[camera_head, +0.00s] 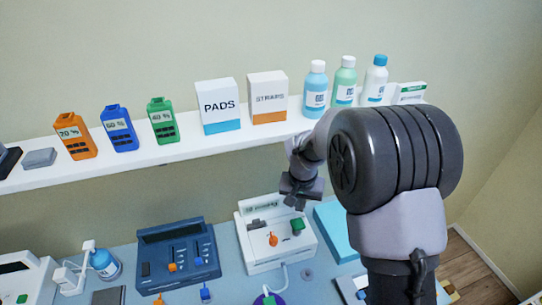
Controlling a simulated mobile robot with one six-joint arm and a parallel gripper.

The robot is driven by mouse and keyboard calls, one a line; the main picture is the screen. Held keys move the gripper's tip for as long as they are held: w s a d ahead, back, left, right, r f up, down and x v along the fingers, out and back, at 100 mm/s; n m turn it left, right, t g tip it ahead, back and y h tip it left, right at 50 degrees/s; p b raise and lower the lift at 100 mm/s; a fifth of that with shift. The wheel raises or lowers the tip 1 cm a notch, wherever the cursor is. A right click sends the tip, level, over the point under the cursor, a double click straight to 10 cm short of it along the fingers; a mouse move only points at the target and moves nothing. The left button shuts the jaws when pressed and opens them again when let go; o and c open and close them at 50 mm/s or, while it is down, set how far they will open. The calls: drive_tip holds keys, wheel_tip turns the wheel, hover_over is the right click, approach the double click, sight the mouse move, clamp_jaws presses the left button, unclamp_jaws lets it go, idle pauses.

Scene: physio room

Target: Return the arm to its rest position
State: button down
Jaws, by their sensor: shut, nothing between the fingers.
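My arm rises at the right of the view, with its large dark joint in front of the shelf's right end. My gripper (300,203) is at the lower left of the arm and looks small and dark. It is shut and empty. It hangs in front of the wall below the shelf, and in the picture it lies just above the white device (262,258) on the counter. Whether it touches anything is hard to tell, but it appears apart from the device.
A white shelf (190,148) holds orange, blue and green packs, a PADS box (218,105), a STRAPS box (268,97) and three bottles (345,80). The blue counter (232,285) below carries a dark blue device (178,258) and a pump bottle (104,264). My arm hides part of both.

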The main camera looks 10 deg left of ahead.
drive_tip(key=s+d+r+m+t+b, duration=0.1)
drive_tip(key=s+d+r+b, duration=0.3)
drive_tip(key=s+r+b, duration=0.15)
drive_tip(key=s+d+f+m+t+y+b, duration=0.1)
drive_tip(key=s+b, duration=1)
drive_tip(key=s, duration=1.2)
drive_tip(key=shift+s+d+f+m+t+y, duration=0.25)
drive_tip(key=shift+d+m+t+y, duration=0.3)
drive_tip(key=shift+d+t, duration=0.45)
drive_tip(key=shift+d, duration=0.15)
